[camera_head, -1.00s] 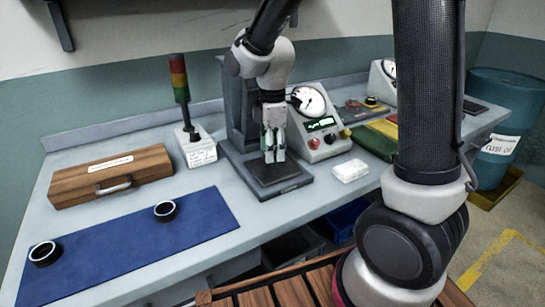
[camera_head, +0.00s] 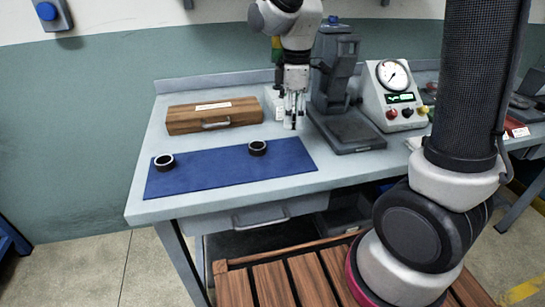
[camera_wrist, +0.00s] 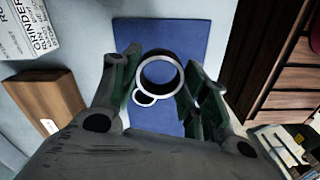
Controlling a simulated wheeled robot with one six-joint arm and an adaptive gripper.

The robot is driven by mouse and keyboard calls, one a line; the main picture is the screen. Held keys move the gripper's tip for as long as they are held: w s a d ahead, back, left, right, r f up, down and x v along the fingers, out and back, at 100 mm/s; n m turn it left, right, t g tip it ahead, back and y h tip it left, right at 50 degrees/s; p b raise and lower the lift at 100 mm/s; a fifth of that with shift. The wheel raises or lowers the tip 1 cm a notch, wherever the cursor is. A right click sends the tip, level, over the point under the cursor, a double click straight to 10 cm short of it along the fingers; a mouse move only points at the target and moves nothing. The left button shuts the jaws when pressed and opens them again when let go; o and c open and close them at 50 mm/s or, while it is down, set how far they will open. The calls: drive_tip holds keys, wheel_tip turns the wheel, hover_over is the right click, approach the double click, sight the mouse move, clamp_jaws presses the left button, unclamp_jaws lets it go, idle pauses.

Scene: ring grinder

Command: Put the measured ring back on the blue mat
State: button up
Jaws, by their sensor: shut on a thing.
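My gripper (camera_head: 294,122) points down just beyond the far right part of the blue mat (camera_head: 215,180). In the wrist view, my gripper (camera_wrist: 159,68) is shut on a metal ring (camera_wrist: 141,74), held between its green-lined fingers; this held ring is hard to make out in the head view. The blue mat (camera_wrist: 185,35) lies below the ring in the wrist view. Two dark rings rest on the mat: one on the left (camera_head: 163,161) and one nearer the middle back (camera_head: 257,148). A smaller-looking ring (camera_wrist: 145,103) shows partly behind the held one in the wrist view.
A wooden case (camera_head: 213,117) stands behind the mat. The measuring stand (camera_head: 345,130) and a dial gauge box (camera_head: 394,95) stand to the right. The mat's right part and the space between its two rings are bare. A drawer handle (camera_head: 260,221) sits below the front edge.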

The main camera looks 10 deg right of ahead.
sight(291, 153)
wheel_tip(291, 153, down, 9)
drive_tip(key=shift+w+f, duration=0.1)
idle(0.3)
drive_tip(key=o, duration=1.2)
drive_tip(key=shift+f, duration=0.15)
drive_tip(key=shift+c, duration=0.2)
wheel_tip(291, 153, up, 11)
drive_tip(key=s+d+r+m+t, duration=0.2)
drive_tip(key=s+d+r+m, duration=0.2)
drive_tip(key=s+d+m, duration=0.3)
drive_tip(key=s+d+r+m+t, duration=0.2)
drive_tip(key=s+d+r+m, duration=0.3)
drive_tip(key=s, duration=0.7)
drive_tip(key=shift+d+r+m, duration=0.15)
drive_tip(key=shift+d+m, duration=1.25)
drive_tip(key=shift+d, duration=0.1)
